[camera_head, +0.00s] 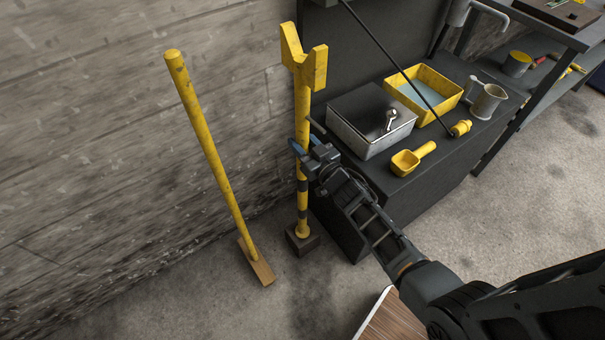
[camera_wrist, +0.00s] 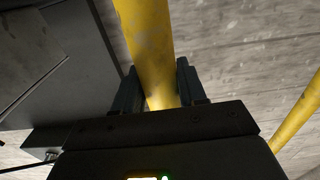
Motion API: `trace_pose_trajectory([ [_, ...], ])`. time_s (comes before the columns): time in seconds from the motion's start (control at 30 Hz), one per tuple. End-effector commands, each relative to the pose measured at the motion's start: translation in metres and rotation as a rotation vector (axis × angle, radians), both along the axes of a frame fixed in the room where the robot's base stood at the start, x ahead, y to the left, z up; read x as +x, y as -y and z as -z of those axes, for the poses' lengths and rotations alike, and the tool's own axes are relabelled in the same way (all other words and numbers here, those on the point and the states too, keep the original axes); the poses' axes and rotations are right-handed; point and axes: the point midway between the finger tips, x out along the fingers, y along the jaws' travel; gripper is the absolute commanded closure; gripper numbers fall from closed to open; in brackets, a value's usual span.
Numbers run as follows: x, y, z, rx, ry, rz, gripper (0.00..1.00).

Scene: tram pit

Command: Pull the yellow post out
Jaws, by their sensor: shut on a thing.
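The yellow post (camera_head: 303,110) stands upright near the wall, with a forked top and black bands low on its shaft. Its foot is at a dark square base block (camera_head: 301,240) on the floor. My gripper (camera_head: 300,148) is shut around the post's shaft at about mid-height. In the wrist view the post (camera_wrist: 147,45) runs between my two fingers (camera_wrist: 160,92), which touch or nearly touch its sides. Whether the post's lower end sits inside the block or on it cannot be told.
Right of the post, a dark bench (camera_head: 425,165) carries a metal box (camera_head: 370,118), a yellow tray (camera_head: 448,88), a yellow scoop (camera_head: 408,160) and a jug (camera_head: 487,101). Space above the post's fork looks open.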

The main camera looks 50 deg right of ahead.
Motion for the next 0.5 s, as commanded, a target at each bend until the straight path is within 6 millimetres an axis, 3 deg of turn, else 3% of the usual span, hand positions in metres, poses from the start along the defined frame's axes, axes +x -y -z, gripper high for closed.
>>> trace_pose_trajectory([
  [0.37,0.002,0.0,-0.006,-0.003,0.007,-0.002,1.0],
  [0.5,0.002,0.0,-0.017,-0.004,0.008,-0.002,1.0],
])
